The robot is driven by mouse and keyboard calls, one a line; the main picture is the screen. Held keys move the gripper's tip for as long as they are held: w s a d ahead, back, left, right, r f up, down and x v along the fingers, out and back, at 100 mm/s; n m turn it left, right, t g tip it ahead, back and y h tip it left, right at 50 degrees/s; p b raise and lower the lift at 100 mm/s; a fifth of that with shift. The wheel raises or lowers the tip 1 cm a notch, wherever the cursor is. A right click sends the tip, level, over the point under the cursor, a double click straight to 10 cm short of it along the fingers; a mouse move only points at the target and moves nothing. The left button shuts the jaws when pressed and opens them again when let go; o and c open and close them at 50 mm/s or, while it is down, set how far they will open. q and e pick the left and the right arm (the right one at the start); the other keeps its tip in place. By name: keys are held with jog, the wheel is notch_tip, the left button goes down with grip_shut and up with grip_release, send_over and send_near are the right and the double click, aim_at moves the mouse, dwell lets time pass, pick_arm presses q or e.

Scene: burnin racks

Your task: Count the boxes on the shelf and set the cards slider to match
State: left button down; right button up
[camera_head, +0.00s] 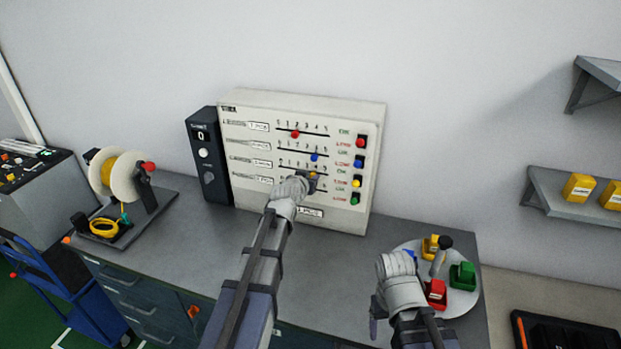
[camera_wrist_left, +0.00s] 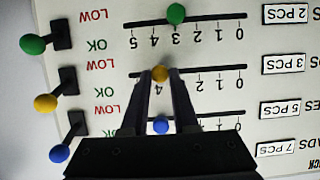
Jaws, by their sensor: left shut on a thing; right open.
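The cream panel (camera_head: 243,112) has several slider rows. A red knob (camera_head: 295,133) and a blue knob (camera_head: 315,157) show in the head view. My left gripper (camera_head: 311,177) is at the third row. In the left wrist view, upside down, its fingers close around the yellow knob (camera_wrist_left: 160,73), near the 4 mark. The green knob (camera_wrist_left: 176,13) is near 3 on its row. The row names are too small to read. Two yellow boxes (camera_head: 578,187) (camera_head: 612,196) show on the lower shelf (camera_head: 580,211), cut by the right edge. My right gripper (camera_head: 402,258) is open over the round tray.
The round tray (camera_head: 462,307) holds yellow, green and red blocks around a dark handle (camera_head: 441,255). Small coloured levers (camera_head: 360,142) line the panel's right side. A dark switch box (camera_head: 208,160) is left of it. A cable reel (camera_head: 117,175) stands at left.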

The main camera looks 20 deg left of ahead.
pick_arm(q)
jog(key=shift+d, duration=0.1)
jog(key=c, duration=0.7)
grip_release()
jog(key=shift+d, duration=0.15)
pick_arm(e)
jog(key=shift+d, duration=0.25)
pick_arm(q)
jog(key=p+v, duration=0.3)
jog(key=v, duration=0.4)
jog(key=shift+s+r, duration=0.15)
jog(key=shift+s, duration=0.25)
pick_arm(e)
notch_tip(320, 180, up, 3)
jog(key=shift+f, duration=0.1)
